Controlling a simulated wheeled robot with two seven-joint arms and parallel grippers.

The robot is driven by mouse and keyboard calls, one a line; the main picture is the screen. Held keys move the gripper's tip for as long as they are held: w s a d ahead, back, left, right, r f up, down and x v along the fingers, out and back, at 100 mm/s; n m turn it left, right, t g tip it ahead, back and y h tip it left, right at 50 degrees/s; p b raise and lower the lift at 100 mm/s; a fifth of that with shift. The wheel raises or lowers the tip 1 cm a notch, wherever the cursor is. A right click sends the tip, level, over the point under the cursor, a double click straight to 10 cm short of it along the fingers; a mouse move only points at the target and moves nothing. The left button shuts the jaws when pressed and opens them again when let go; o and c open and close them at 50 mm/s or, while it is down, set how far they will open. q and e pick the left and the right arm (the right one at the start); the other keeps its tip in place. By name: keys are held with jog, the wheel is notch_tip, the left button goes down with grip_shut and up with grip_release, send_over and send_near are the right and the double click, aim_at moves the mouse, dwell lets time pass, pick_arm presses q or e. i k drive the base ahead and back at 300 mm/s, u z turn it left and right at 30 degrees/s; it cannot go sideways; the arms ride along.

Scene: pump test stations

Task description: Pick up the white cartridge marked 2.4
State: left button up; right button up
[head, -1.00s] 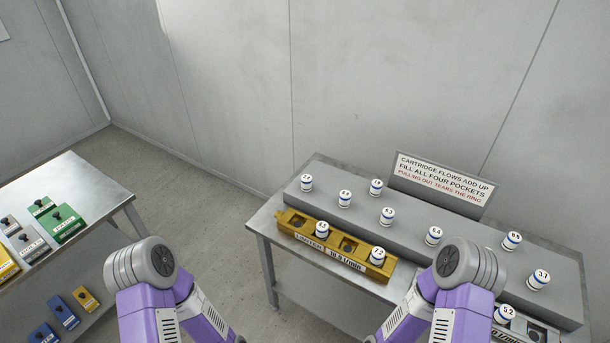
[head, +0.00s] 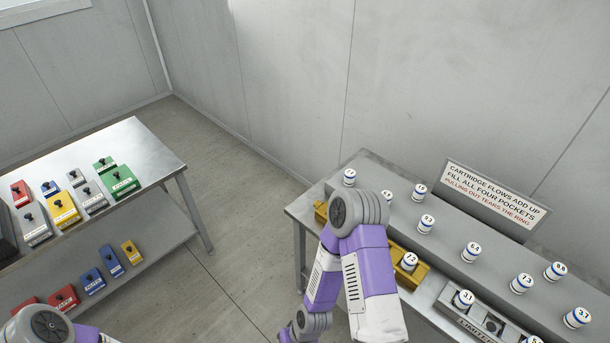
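Several small white cartridges with blue bands stand upright on the grey raised shelf of the right-hand bench. No mark clearly reads 2.4. The mark on the far-left white cartridge (head: 349,178) is too small to read surely, and so are the marks on the neighbouring cartridge (head: 387,197) and the back cartridge (head: 419,193). A cartridge that seems marked 7.2 (head: 409,263) sits in the yellow limiter block (head: 416,279), partly hidden by my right arm. Neither gripper is in view; only arm links show, at lower left and centre.
A sign (head: 493,201) stands behind the shelf. A grey limiter block (head: 478,328) with a cartridge (head: 463,300) in it lies at the front right. A left table (head: 150,165) holds several coloured boxes, with more below. Open floor (head: 225,260) lies between the tables.

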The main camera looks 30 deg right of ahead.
aim_at(349, 174)
jog(key=u, duration=0.05)
jog(key=i, duration=2.85)
jog(key=z, duration=3.5)
